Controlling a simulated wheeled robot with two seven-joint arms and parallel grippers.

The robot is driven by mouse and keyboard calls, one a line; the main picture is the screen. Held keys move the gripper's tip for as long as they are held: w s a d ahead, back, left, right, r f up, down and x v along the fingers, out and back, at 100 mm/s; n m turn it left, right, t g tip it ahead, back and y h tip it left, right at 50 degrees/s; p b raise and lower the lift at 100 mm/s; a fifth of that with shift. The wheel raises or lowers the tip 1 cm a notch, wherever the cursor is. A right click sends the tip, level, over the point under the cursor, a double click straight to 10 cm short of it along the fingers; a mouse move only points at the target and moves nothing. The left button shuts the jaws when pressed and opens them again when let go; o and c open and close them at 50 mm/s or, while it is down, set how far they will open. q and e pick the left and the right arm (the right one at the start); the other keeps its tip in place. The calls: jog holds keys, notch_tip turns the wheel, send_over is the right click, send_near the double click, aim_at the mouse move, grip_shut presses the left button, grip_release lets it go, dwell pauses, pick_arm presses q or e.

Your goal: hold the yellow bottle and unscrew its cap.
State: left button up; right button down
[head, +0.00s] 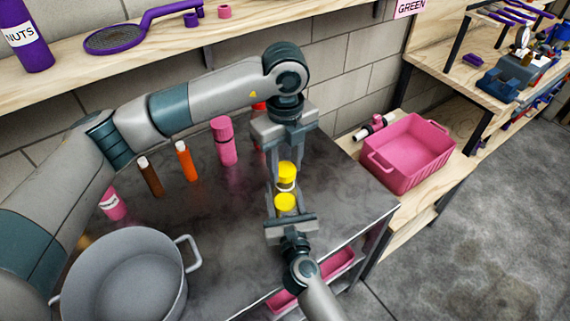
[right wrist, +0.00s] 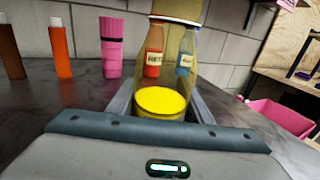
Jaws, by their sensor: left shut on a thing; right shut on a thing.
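The yellow bottle (head: 285,203) is upright above the dark counter. In the right wrist view it is a clear bottle with yellow at the bottom (right wrist: 161,102). Its yellow cap (head: 287,169) is at the top, with a pale band under it; I cannot tell whether cap and neck are apart. My left gripper (head: 285,168) points down from above and is shut on the cap. My right gripper (head: 287,210) comes in from the front and is shut on the bottle's lower part; its fingers also show in the right wrist view (right wrist: 160,105).
A grey pot (head: 125,280) stands at the front left. Pink (head: 224,142), orange (head: 186,161) and brown (head: 150,177) bottles stand left of the grippers. Red (right wrist: 153,60) and blue (right wrist: 186,58) bottles show behind the clear one. A pink crate (head: 405,152) is at right.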

aim_at(285, 169)
pick_arm(q)
jog(key=shift+r, duration=2)
pick_arm(e)
jog(key=c, duration=0.8)
grip_release()
jog(key=shift+s, duration=0.1)
pick_arm(q)
notch_tip(285, 169, down, 2)
jog(key=shift+f+b, duration=0.1)
jog(key=shift+b, duration=0.95)
pick_arm(e)
jog(key=s, duration=0.3)
jog(key=s+d, duration=0.1)
jog(key=s, duration=0.2)
jog(key=s+d, duration=0.1)
jog(key=s, duration=0.3)
jog(key=shift+f, duration=0.1)
pick_arm(q)
jog(key=shift+f, duration=0.1)
pick_arm(e)
jog(key=shift+s+d, duration=0.15)
jog(key=shift+s, duration=0.65)
